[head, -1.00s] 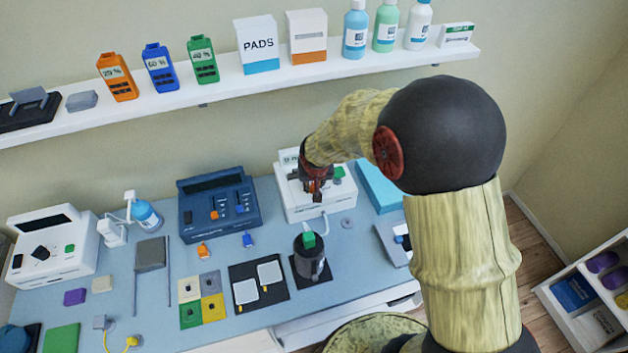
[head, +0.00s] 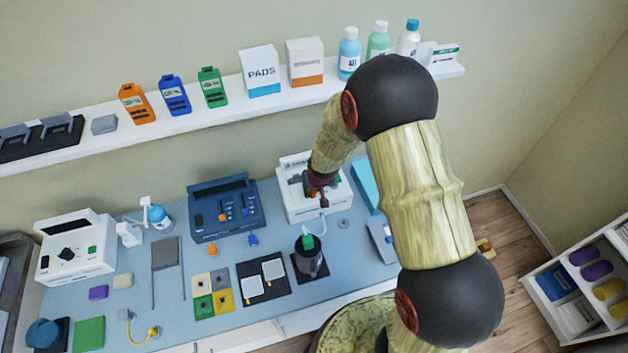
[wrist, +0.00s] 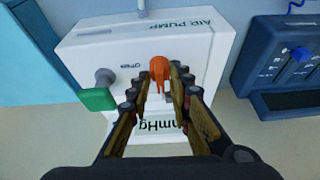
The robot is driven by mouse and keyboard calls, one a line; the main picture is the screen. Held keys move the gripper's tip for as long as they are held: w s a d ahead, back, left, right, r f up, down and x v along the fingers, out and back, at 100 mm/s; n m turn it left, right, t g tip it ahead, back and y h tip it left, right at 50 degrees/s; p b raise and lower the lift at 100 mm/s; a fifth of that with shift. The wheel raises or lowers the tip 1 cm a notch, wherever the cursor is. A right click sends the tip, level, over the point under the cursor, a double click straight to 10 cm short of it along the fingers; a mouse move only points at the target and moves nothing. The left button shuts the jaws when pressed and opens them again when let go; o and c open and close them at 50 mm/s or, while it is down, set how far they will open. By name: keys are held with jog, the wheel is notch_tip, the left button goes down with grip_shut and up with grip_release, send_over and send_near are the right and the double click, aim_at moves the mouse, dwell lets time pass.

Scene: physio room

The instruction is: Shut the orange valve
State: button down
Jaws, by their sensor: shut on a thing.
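The orange valve (wrist: 160,70) is on the front of a white air pump (wrist: 90,55), near a small printed label. In the wrist view its handle stands between the two fingertips of my gripper (wrist: 161,82), which is shut on it. In the head view my gripper (head: 314,190) is at the front of the white pump (head: 299,215), and its fingers mostly hide the valve there. The handle's exact angle is hard to read.
A green-ended lever (wrist: 97,98) sits beside the valve on the pump. A dark blue device (head: 224,208) with orange and blue knobs stands to the left. A dark canister (head: 310,258) stands in front of the pump. A shelf (head: 220,110) with bottles runs above.

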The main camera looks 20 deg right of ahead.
jog(key=p, duration=0.3)
jog(key=shift+w+a+r, duration=0.15)
jog(key=shift+w+r, duration=0.1)
jog(key=shift+r, duration=0.1)
jog(key=shift+f+n+p, duration=0.25)
jog(key=shift+n+p, duration=0.05)
jog(key=shift+p, duration=1.15)
jog(key=shift+s, duration=0.1)
jog(key=c, duration=2.1)
grip_release()
jog(key=shift+o, duration=0.7)
jog(key=shift+s, duration=0.15)
jog(key=v, duration=1.1)
jog(key=shift+s+r, duration=0.25)
jog(key=shift+r, duration=0.1)
jog(key=shift+s, duration=0.1)
